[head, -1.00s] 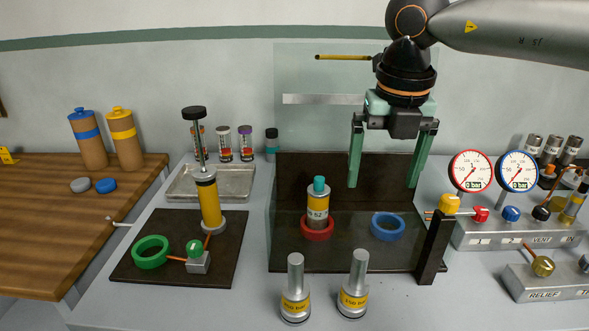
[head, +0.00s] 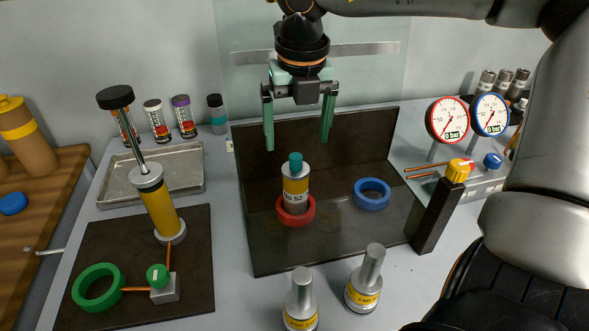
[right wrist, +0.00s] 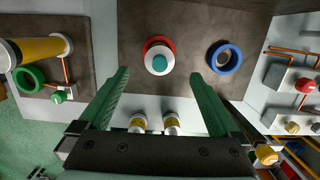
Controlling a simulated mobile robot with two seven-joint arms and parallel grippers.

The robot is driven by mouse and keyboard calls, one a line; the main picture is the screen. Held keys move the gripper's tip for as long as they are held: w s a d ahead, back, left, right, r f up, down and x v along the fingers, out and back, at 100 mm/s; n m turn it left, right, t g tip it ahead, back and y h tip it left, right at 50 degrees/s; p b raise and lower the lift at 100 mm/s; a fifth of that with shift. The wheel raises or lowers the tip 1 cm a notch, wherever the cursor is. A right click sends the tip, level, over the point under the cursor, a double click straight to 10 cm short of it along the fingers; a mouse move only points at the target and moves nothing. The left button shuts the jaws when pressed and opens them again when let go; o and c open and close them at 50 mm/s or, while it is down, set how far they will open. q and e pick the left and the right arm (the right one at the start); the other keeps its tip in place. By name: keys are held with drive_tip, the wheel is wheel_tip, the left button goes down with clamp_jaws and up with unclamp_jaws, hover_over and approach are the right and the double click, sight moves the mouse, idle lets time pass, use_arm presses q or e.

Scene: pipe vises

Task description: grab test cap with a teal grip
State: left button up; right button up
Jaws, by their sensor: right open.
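The test cap with a teal grip (head: 295,184) stands upright in a red ring (head: 296,211) on the dark tray. My left gripper is not in view.
An empty blue ring (head: 372,194) lies right of the cap. Two silver plugs (head: 302,300) stand in front. A dark post (head: 437,214) rises at the tray's right, with a clear panel behind. A yellow pump (head: 160,210) stands left.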

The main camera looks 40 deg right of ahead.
sight(296, 156)
drive_tip(key=shift+w+d+f, duration=0.1)
drive_tip(key=shift+w+f, duration=0.05)
drive_tip(key=shift+f, duration=0.9)
drive_tip(key=shift+w+d+f, duration=0.1)
drive_tip(key=shift+w+f, duration=0.05)
drive_tip(key=shift+f, duration=0.9)
drive_tip(key=shift+w+f, duration=0.15)
drive_tip(key=shift+f, duration=0.9)
drive_tip(key=shift+c, duration=0.3)
clamp_jaws()
